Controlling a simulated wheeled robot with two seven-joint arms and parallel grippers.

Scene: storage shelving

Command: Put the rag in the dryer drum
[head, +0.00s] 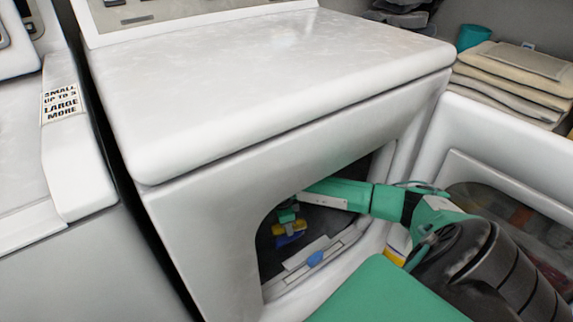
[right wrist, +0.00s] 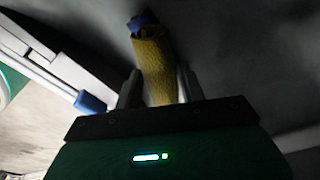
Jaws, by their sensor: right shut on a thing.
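The dryer is the white machine (head: 290,75) in the middle of the head view, with its front opening showing a dark drum interior (head: 266,243). My right arm reaches in through the opening from the right. My right gripper (head: 289,220) is inside the opening, shut on a rag, whose yellow part (head: 278,230) and blue part (head: 290,240) show below it. In the right wrist view, the yellow rag (right wrist: 152,55) with a blue end stands out between the two fingers (right wrist: 160,88), against a dark grey surface. My left gripper is not in view.
The opening's lower rim (head: 310,268) has a blue piece (head: 315,259) on it. Another white machine (head: 520,140) stands close at the right, with folded cloths (head: 515,75) behind it. A labelled white machine (head: 75,150) stands at the left. The dryer's top is clear.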

